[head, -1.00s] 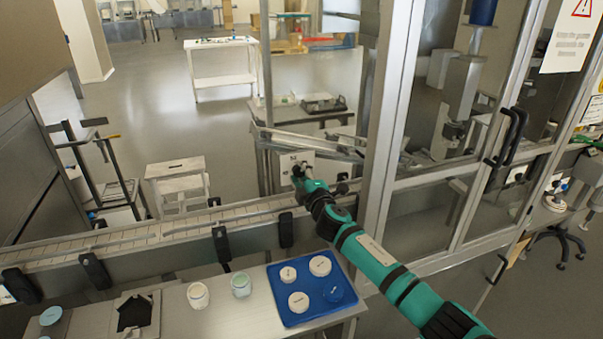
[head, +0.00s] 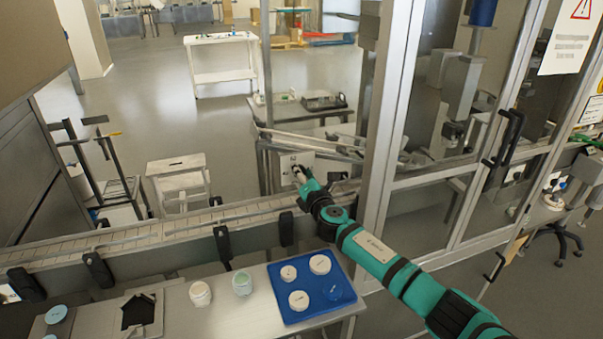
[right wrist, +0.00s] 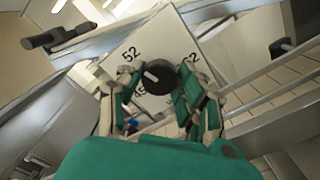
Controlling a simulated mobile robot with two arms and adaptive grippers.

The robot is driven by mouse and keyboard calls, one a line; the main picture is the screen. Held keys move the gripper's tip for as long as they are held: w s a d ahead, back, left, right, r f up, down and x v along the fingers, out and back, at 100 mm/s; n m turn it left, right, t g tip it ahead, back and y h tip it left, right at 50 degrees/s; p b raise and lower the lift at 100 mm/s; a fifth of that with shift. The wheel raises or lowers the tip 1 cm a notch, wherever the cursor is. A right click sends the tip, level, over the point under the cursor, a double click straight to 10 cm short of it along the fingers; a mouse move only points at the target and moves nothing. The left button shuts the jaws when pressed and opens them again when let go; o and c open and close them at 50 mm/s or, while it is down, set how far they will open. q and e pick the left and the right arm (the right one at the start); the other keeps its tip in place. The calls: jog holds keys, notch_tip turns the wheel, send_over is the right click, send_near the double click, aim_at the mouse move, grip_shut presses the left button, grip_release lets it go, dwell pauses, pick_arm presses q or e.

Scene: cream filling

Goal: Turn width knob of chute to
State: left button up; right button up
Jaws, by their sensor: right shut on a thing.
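The width knob (right wrist: 160,77) is a round black dial with a short white pointer mark, on a pale panel (right wrist: 150,42) in the right wrist view. The panel carries the printed numbers 52 at upper left and 62 at right; another number at lower left is partly hidden by a finger. The pointer mark is on the knob's left side, towards the 52. My right gripper (right wrist: 162,88) has its green and grey fingers closed on either side of the knob. In the head view my right gripper (head: 301,174) reaches the panel (head: 288,163) beyond the conveyor. My left gripper is not in view.
The conveyor (head: 150,233) runs under my right forearm. A glass-doored machine frame (head: 385,120) stands close to its right.

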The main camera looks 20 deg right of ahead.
jog(key=shift+f+n, duration=0.15)
jog(key=shift+n, duration=0.15)
jog(key=o, duration=1.1)
jog(key=shift+o, duration=0.2)
jog(key=shift+s, duration=0.15)
jog(key=s, duration=1.1)
jog(key=shift+s+d, duration=0.2)
jog(key=shift+s, duration=0.2)
